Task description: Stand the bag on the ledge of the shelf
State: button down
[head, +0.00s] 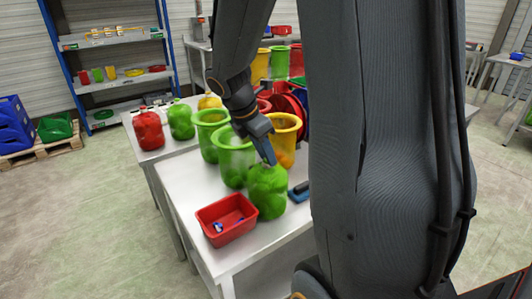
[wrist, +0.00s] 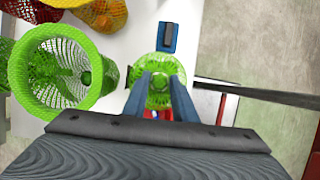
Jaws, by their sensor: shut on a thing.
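My gripper (head: 267,154) is shut on the top of a green net bag (head: 268,192) at the near end of the white table. In the wrist view the two fingers (wrist: 163,98) straddle the neck of the green bag (wrist: 158,72), seen from above. The bag hangs or stands upright; I cannot tell whether its bottom touches the table. The shelf (head: 117,79) with blue uprights stands at the far left, its boards holding small coloured items.
A red bin (head: 226,218) with small parts sits close left of the bag. A blue-black tool (head: 299,192) lies to its right. Green net baskets (head: 234,156) and a yellow one (head: 286,135) stand behind. Red (head: 148,129) and green (head: 181,121) bags stand farther left.

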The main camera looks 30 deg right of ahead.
jog(key=shift+f, duration=0.1)
jog(key=c, duration=1.4)
grip_release()
jog(key=shift+c, duration=0.2)
